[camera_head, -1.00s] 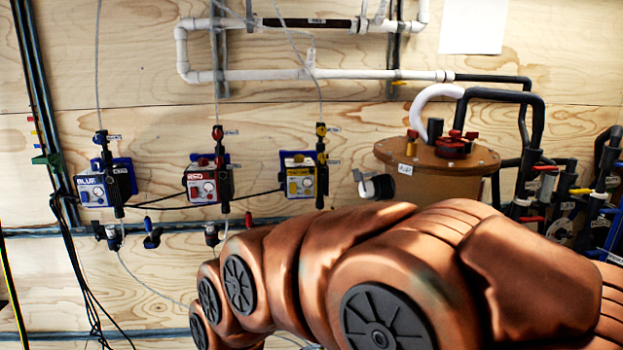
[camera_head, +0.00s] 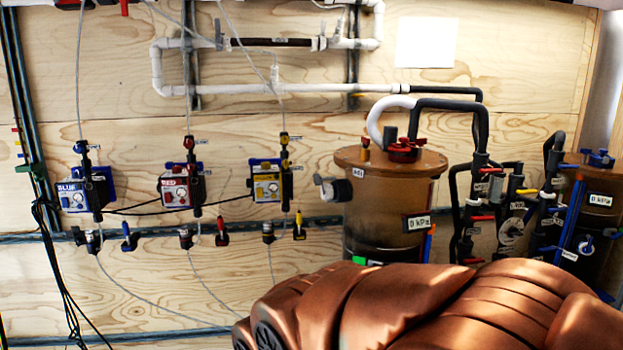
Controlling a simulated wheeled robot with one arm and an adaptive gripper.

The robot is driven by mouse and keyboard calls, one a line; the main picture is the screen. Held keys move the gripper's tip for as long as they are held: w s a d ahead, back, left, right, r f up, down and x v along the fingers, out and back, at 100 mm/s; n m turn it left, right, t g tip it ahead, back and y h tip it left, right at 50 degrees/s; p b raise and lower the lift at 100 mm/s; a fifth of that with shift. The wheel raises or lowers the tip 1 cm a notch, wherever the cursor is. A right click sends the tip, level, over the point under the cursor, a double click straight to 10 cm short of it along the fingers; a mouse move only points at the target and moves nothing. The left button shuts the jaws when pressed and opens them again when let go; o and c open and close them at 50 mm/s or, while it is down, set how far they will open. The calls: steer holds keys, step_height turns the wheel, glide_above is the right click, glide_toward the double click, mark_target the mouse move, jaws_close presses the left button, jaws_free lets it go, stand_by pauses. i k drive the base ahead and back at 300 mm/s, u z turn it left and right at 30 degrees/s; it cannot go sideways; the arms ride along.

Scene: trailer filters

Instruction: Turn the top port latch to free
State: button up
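A brown cylindrical tank (camera_head: 385,215) with a flat round lid (camera_head: 350,157) stands against the wood wall, right of centre. A red multi-armed fitting (camera_head: 404,150) sits on top of the lid, beside a white hose (camera_head: 378,122) and a black pipe (camera_head: 445,103). It may be the top port latch, but I cannot tell, and its setting is too small to read. A grey and white side port (camera_head: 333,188) sticks out of the tank's left side. My copper-coloured arm covers the bottom right and hides the tank's base. My gripper is out of view.
Blue (camera_head: 80,193), red (camera_head: 183,190) and yellow (camera_head: 267,185) labelled units hang on the wall at left, with thin tubes. Black pipes with coloured valves (camera_head: 480,190) crowd the tank's right. A second brown tank (camera_head: 598,200) stands at far right. White pipes run above.

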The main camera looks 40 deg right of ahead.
mark_target(318, 181)
steer(key=u, duration=0.15)
steer(key=i, duration=0.95)
steer(key=u, duration=0.45)
